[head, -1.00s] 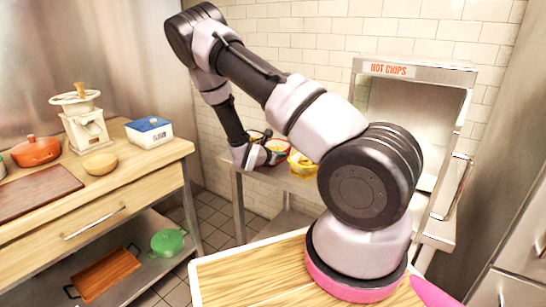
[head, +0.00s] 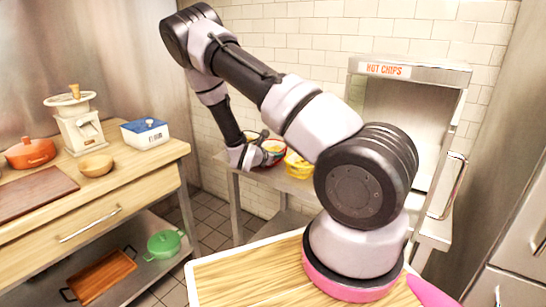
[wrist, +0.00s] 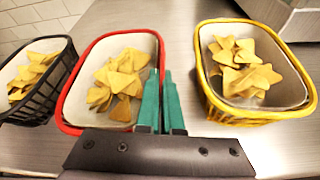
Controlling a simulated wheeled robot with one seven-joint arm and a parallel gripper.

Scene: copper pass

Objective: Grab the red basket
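The red basket (wrist: 68,100) is lined with pale paper and holds several chips. It stands on the steel counter in the middle of the wrist view. In the head view it is small and partly hidden behind my gripper (head: 268,158). My gripper's green fingers (wrist: 161,80) are close together at the red basket's right rim, one on the inner side and one on the outer side. They look shut on that rim. The basket appears to rest on the counter.
A black basket (wrist: 66,76) stands close on the left and a yellow basket (wrist: 211,104) on the right, both with chips. A hot chips station (head: 418,69) is right of the counter. A wooden worktable (head: 150,185) is at the left.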

